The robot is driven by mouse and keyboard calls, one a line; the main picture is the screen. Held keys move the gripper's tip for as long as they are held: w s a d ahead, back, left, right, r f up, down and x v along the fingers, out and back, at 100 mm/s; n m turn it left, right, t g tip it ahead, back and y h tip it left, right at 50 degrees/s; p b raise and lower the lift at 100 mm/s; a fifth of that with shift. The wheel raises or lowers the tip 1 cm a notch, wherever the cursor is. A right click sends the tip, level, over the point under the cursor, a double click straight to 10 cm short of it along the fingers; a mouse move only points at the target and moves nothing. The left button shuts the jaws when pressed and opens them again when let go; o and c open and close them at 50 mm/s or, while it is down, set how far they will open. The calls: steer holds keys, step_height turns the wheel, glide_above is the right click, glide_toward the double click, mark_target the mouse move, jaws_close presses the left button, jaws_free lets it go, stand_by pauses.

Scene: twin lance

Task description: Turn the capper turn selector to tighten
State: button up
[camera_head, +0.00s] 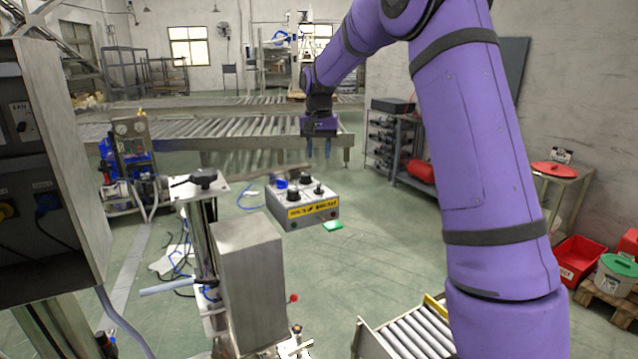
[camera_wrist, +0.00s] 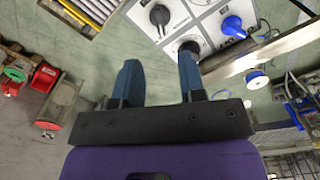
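A grey control box (camera_head: 303,212) with a yellow front label carries several knobs on its top. A blue knob (camera_head: 281,184) is at its left, with black knobs (camera_head: 292,193) beside it. The wrist view shows the white panel with a blue knob (camera_wrist: 233,27), a black knob (camera_wrist: 160,16) and another black knob (camera_wrist: 188,47) partly behind a finger. I cannot read which one is the capper turn selector. My gripper (camera_head: 319,149) hangs above and beyond the box. Its two blue fingers (camera_wrist: 159,62) are apart with nothing between them, touching no knob.
A metal post machine (camera_head: 253,285) stands left of the box, nearer me. A roller conveyor (camera_head: 210,130) runs behind my gripper. A shelf rack (camera_head: 390,140) and red bins (camera_head: 580,258) are to the right.

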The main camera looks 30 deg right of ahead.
mark_target(319, 184)
step_height(319, 184, down, 10)
steer(key=shift+r, duration=0.25)
steer(key=shift+c, duration=0.4)
jaws_close()
